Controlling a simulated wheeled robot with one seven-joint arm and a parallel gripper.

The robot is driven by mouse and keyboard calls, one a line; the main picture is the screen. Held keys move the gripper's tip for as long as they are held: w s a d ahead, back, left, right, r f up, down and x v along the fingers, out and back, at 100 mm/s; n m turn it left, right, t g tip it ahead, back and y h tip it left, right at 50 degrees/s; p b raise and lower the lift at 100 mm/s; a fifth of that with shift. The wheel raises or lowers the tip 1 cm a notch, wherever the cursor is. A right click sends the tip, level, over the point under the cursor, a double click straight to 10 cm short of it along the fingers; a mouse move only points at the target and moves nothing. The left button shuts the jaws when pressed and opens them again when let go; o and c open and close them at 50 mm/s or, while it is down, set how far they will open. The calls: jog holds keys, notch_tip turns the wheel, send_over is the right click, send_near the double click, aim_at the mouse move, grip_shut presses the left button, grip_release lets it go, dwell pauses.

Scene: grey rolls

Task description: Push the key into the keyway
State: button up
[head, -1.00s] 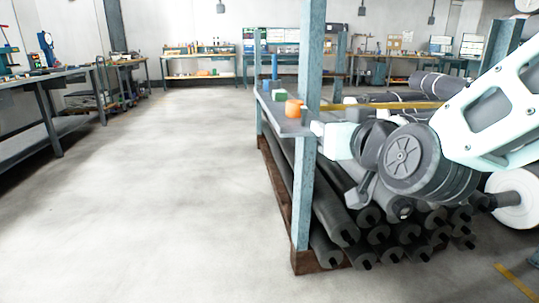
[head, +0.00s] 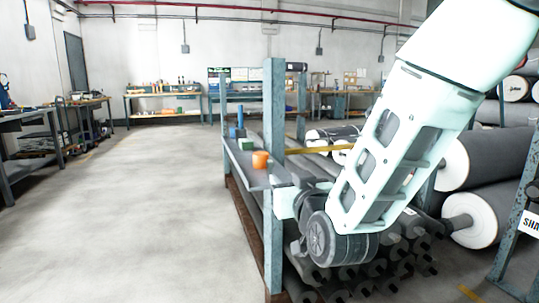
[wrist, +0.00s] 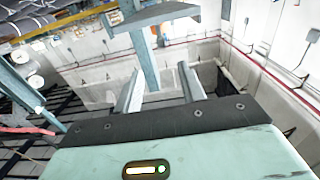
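I cannot make out a key or a keyway in either view. On a narrow grey shelf (head: 246,168) between blue-grey posts stand an orange cylinder (head: 260,160), a green block (head: 245,145) and a blue piece (head: 237,133) with an upright part. My gripper (wrist: 158,88) is open in the wrist view, its two fingers apart with nothing visible held between them. A blue-grey post (wrist: 145,60) shows beyond the fingers. In the head view my wrist is by the shelf's near end and the front post; the fingertips are not clear there.
Dark rolls (head: 395,262) are stacked beneath and right of the shelf. A yellow bar (head: 305,150) crosses behind the front post (head: 274,110). Large rolls with white ends (head: 455,172) lie at right. Open floor (head: 140,210) is at left, with workbenches (head: 165,105) along the back wall.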

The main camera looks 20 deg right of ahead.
aim_at(271, 164)
jog(key=p, duration=0.5)
jog(key=shift+w+r, duration=0.25)
jog(key=w, duration=0.6)
jog(key=shift+w+f, duration=0.3)
jog(key=shift+w, duration=0.1)
jog(key=shift+w+b, duration=0.4)
jog(key=shift+w, duration=2.5)
grip_shut()
